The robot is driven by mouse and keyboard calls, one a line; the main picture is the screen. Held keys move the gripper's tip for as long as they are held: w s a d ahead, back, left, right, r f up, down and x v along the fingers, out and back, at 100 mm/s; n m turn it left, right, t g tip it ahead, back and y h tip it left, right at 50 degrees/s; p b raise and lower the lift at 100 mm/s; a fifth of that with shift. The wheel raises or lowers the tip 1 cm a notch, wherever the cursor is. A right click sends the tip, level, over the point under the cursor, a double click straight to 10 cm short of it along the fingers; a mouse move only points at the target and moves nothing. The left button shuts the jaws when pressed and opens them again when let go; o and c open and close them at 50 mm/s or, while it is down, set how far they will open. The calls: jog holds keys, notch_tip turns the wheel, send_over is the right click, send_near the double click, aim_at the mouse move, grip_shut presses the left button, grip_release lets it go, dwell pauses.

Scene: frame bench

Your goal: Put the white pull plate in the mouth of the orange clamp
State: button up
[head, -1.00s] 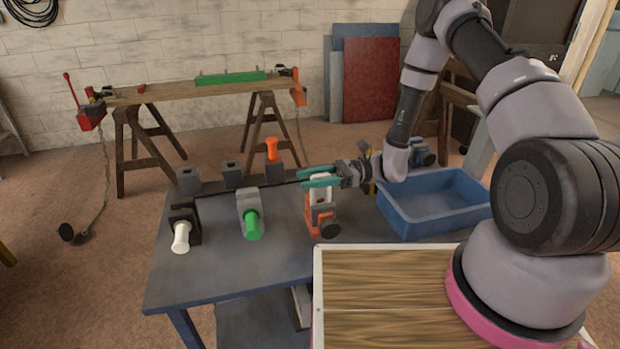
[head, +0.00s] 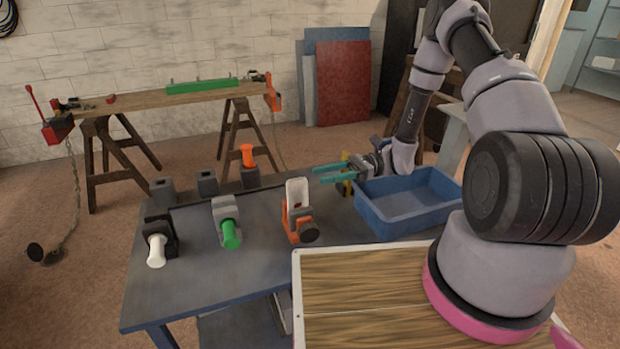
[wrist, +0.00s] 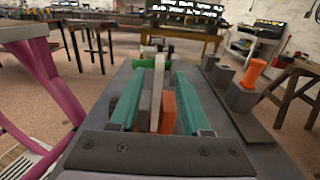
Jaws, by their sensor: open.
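The white pull plate (head: 297,192) stands upright at the orange clamp (head: 291,222) on the blue-grey table. Its lower end goes down behind the clamp's grey front jaw and is hidden. My gripper (head: 319,175), with teal fingers, is open and empty, just right of the plate and apart from it in the head view. In the wrist view, the plate (wrist: 156,97) shows edge-on beyond and between the open fingers (wrist: 160,100), with the orange clamp (wrist: 167,112) beside it.
A grey clamp with a green handle (head: 230,234) and a black clamp with a white handle (head: 156,250) stand to the left. Several grey blocks line the back edge, one bearing an orange peg (head: 247,155). A blue bin (head: 400,228) sits to the right. The table's front left is clear.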

jog(key=shift+w+d+r, duration=0.1)
jog(key=shift+d, duration=0.35)
jog(key=s+d+r+n+t+h, duration=0.3)
jog(key=s+d+r+t+h, duration=0.1)
jog(key=r, duration=0.8)
jog(key=s+d+r+n+t+h, duration=0.4)
jog(key=s+d+r+h, duration=0.1)
jog(key=r, duration=0.7)
jog(key=s+d+r+n+t+h, duration=0.3)
jog(key=s+d+r+t+h, duration=0.1)
jog(key=r, duration=0.8)
jog(key=shift+s+d+n+h, duration=0.3)
jog(key=shift+s+d+h, duration=0.25)
jog(key=shift+s+h, duration=0.5)
jog(key=shift+w, duration=0.2)
